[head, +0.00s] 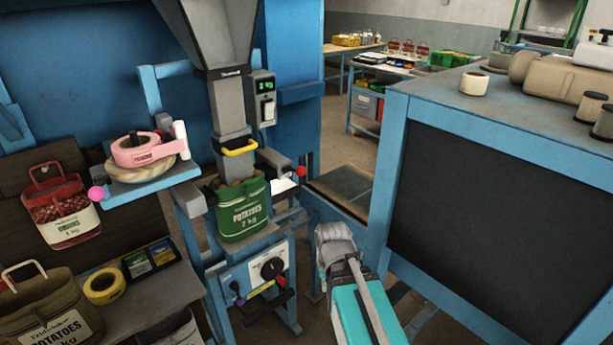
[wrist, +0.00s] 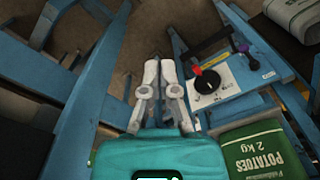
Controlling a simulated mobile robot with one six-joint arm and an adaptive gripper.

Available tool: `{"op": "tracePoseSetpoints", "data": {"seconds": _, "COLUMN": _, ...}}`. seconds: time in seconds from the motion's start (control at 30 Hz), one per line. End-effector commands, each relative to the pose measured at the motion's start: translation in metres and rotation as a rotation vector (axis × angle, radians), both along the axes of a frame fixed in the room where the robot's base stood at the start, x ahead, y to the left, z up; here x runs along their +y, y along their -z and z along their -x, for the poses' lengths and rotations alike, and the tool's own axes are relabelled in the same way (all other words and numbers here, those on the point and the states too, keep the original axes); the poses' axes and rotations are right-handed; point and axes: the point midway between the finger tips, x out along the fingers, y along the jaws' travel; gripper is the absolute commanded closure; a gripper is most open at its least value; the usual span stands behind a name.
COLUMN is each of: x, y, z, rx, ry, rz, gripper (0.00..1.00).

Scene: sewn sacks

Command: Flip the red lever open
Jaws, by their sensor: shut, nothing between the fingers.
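A small red-tipped handle (head: 281,281) sits on the white dial panel (head: 248,272) below the green potato sack (head: 242,210). In the wrist view the red tip (wrist: 197,70) lies beside the black dial (wrist: 207,82). A separate red knob (head: 301,171) is on a fitting right of the sack; I cannot tell which red part is the named lever. My gripper (wrist: 160,68) is shut and empty, left of the panel in the wrist view and apart from the red tip there. In the head view its fingertips cannot be made out.
The sack stands under the metal chute (head: 233,117) with a yellow handle (head: 240,147). A purple knob (wrist: 243,47) and black bar adjoin the dial panel. Blue frame beams (wrist: 98,85) are left of my gripper. A blue workbench (head: 400,95) stands at right.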

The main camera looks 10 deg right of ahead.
Motion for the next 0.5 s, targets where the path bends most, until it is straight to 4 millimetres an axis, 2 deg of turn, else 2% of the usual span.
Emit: {"op": "tracePoseSetpoints", "data": {"seconds": 0.5, "x": -0.004, "y": -0.048, "z": -0.065, "rx": -0.091, "ry": 0.572, "rz": -0.136, "gripper": 1.0}}
